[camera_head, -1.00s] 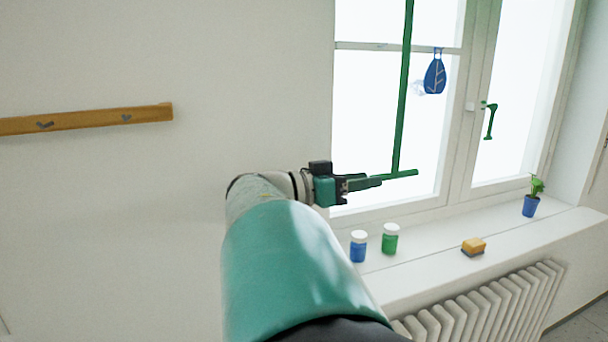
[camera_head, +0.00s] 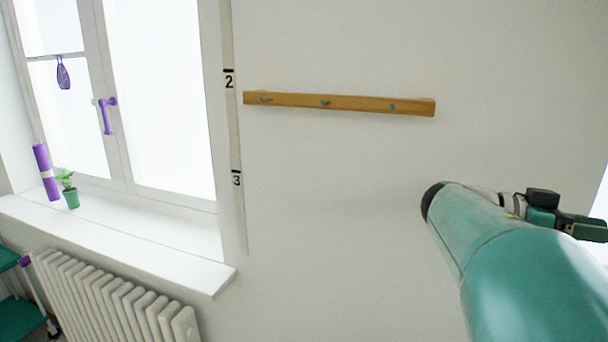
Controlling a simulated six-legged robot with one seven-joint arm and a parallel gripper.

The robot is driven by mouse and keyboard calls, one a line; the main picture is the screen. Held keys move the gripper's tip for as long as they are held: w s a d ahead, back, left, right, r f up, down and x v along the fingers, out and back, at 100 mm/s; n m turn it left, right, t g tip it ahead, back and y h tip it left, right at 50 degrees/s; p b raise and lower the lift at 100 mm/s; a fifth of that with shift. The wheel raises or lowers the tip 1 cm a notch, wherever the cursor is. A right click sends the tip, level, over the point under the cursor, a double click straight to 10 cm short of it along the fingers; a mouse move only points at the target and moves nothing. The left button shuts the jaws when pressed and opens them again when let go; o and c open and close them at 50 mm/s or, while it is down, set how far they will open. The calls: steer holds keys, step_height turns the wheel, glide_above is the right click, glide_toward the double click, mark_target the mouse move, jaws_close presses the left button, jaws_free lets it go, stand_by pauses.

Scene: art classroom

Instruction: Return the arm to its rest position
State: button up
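My arm (camera_head: 530,265) is teal and reaches in from the lower right. It is bent, with a dark joint at its upper left end. My gripper (camera_head: 588,228) is at the right edge, pointing right, in front of the pale wall and a bright strip. Its fingertips are at or past the edge of the picture, so I cannot tell whether it is open or shut, or whether it holds anything.
A wooden hook rail (camera_head: 340,103) is on the wall. At left are a window with a purple handle (camera_head: 106,115), a sill (camera_head: 130,228) with a purple roll (camera_head: 45,172) and potted plant (camera_head: 70,192), a radiator (camera_head: 115,300) and a green cart (camera_head: 20,310).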

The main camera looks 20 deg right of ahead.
steer(key=w+a+f+n+t+y, duration=0.3)
steer(key=w+a+f+n+t, duration=0.1)
steer(key=a+f+n+t, duration=0.3)
steer(key=w+a+f+n+t+y, duration=0.2)
steer(key=w+a+f+n+t, duration=0.15)
steer(key=a+f+n, duration=0.45)
steer(key=w+a+f+n+t+y, duration=0.1)
steer(key=a+f+n+t+y, duration=0.2)
steer(key=a, duration=0.8)
steer(key=w+a+f+n+t+y, duration=0.1)
steer(key=a+f+n+t+y, duration=0.3)
steer(key=a, duration=0.7)
steer(key=shift+w+n+y, duration=0.3)
steer(key=shift+n+y, duration=0.5)
steer(key=shift+n, duration=0.2)
steer(key=shift+d, duration=0.1)
